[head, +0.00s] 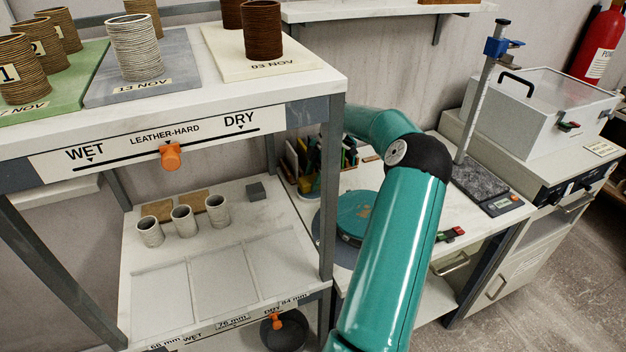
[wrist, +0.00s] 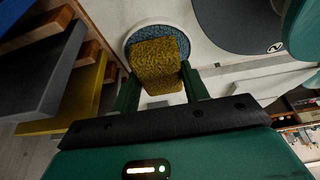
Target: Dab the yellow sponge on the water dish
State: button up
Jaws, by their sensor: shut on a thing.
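The yellow sponge (wrist: 156,62) is between the two dark green fingers of my gripper (wrist: 159,72) in the wrist view. My gripper is shut on it, and its far end sticks out past the fingertips. The water dish (wrist: 137,36), round with a pale rim and a speckled blue inside, is at the top centre of the wrist view. The sponge overlaps the dish there and covers part of it. I cannot tell whether they touch. In the head view my teal arm reaches over the bench, and the gripper, sponge and dish are hidden.
A dark grey disc (wrist: 238,22) lies right of the dish in the wrist view. Wooden and grey blocks (wrist: 45,75) stand close at the left. In the head view, a shelf rack (head: 335,180) stands left of my arm, and a stand with a scale (head: 500,205) is at right.

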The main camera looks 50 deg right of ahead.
aim_at(313, 179)
jog(key=shift+r, duration=2.95)
